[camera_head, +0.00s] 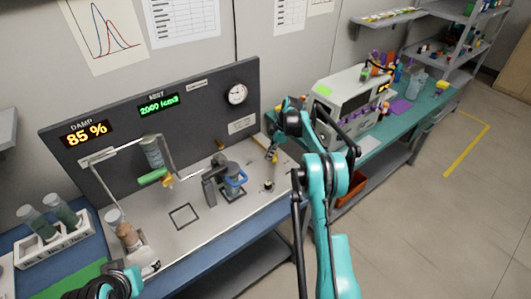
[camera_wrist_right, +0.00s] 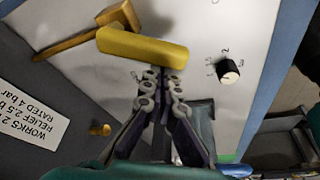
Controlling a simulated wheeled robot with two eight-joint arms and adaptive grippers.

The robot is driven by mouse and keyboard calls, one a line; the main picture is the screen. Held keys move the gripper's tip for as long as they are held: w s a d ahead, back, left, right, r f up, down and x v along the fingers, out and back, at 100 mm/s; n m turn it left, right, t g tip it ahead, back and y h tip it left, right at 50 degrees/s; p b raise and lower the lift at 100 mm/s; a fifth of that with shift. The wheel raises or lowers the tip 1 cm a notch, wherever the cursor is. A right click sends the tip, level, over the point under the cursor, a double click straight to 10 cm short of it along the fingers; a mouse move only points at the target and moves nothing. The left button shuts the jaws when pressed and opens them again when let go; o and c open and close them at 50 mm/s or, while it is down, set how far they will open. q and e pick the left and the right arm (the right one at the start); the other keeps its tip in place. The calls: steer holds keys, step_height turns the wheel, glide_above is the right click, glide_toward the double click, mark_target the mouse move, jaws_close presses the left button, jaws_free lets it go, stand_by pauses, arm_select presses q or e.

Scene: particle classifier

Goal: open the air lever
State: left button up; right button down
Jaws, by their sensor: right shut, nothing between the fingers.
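A yellow lever bar (camera_wrist_right: 143,47) lies across the upper middle of the right wrist view, above a light panel top. A brass-coloured T-shaped part (camera_wrist_right: 92,36) lies beside its left end. My right gripper (camera_wrist_right: 160,78) is shut and empty, its fingertips close below the lever; I cannot tell if they touch it. In the head view my right gripper (camera_head: 272,156) is small, at the right end of the grey rig, and it partly hides the lever there. Of my left arm, only a teal and black part shows at the bottom left; its fingers are out of view.
A black dial knob (camera_wrist_right: 229,70) stands right of the lever. The upright dark panel (camera_head: 190,112) with a pressure gauge (camera_head: 237,93) rises behind. A white instrument (camera_head: 348,100) is at right.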

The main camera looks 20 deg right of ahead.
steer(key=shift+s+d+n+g, duration=0.2)
steer(key=shift+d+n, duration=0.2)
steer(key=shift+n, duration=0.15)
steer(key=shift+s+d+n+g, duration=0.2)
steer(key=shift+d+n, duration=0.2)
steer(key=shift+n, duration=0.15)
arm_select(q)
steer(key=shift+r+p, duration=0.4)
steer(key=shift+r, duration=0.05)
arm_select(e)
steer(key=shift+s+d, duration=0.1)
steer(key=shift+d, duration=0.85)
arm_select(q)
steer(key=shift+a, duration=0.1)
arm_select(e)
steer(key=shift+d, duration=0.15)
